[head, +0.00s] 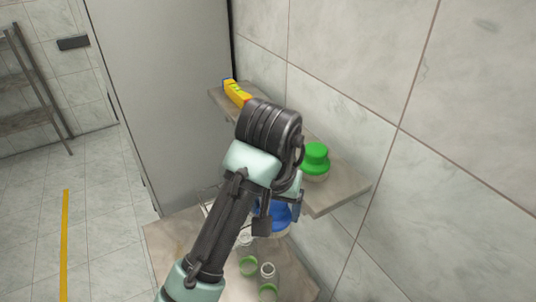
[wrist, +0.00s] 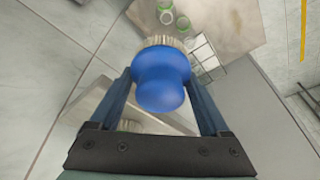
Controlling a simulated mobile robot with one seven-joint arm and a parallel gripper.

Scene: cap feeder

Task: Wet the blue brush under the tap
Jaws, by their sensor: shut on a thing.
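The blue brush (wrist: 162,88) sits between the two fingers of my gripper (wrist: 162,76) in the wrist view. My gripper is shut on its round blue body, and its pale bristles (wrist: 165,41) point away from the wrist. In the head view the blue brush (head: 270,217) shows partly behind my gripper (head: 278,208), above the lower table and near the front of the wall shelf. My arm hides part of it. I see no tap in either view.
The wall shelf (head: 345,190) holds a green-topped item (head: 315,158) and a yellow level (head: 237,93). The lower table (head: 175,240) carries a small jar (head: 267,270) and green rings (head: 248,265). A wire rack (wrist: 204,52) stands there. A grey cabinet (head: 165,90) is behind.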

